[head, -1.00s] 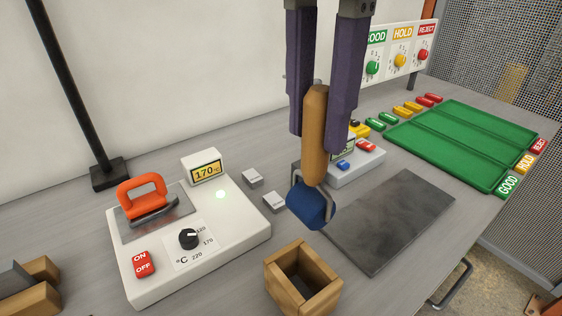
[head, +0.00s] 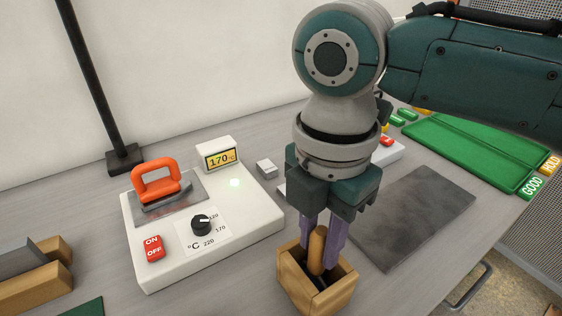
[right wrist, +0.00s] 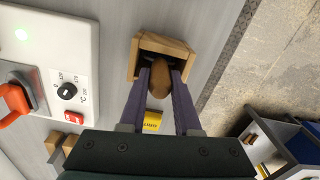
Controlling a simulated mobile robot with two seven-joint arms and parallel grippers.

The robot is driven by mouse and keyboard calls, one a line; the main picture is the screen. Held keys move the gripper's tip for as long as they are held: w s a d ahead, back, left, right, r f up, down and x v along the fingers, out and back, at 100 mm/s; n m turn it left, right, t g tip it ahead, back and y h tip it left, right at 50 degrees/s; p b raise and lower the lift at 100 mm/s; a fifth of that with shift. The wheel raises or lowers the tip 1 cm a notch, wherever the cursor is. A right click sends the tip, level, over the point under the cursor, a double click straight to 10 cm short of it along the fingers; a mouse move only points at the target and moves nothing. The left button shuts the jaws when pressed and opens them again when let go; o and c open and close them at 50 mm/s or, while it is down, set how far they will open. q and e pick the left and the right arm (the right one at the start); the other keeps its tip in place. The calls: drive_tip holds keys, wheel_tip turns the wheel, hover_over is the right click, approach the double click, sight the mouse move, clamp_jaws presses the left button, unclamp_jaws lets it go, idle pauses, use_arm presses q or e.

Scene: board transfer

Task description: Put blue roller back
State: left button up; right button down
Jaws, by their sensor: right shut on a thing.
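The roller's wooden handle (head: 317,249) stands roughly upright inside the open wooden box (head: 290,283) at the front of the table. Its blue head is down in the box and hidden. My right gripper (head: 324,252) points down into the box, shut on the handle with one purple finger on each side. In the right wrist view the handle (right wrist: 161,78) shows between the fingers, with the box (right wrist: 165,42) around it. My left gripper is not in view.
A white heater unit (head: 255,208) with an orange-handled iron (head: 160,182) stands left of the box. A dark grey plate (head: 425,215) lies to the right, with a green tray (head: 470,150) behind it. A wooden holder (head: 35,280) is at far left.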

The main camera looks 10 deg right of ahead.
drive_tip(key=shift+f, duration=0.2)
drive_tip(key=c, duration=0.6)
unclamp_jaws()
drive_tip(key=shift+r, duration=0.1)
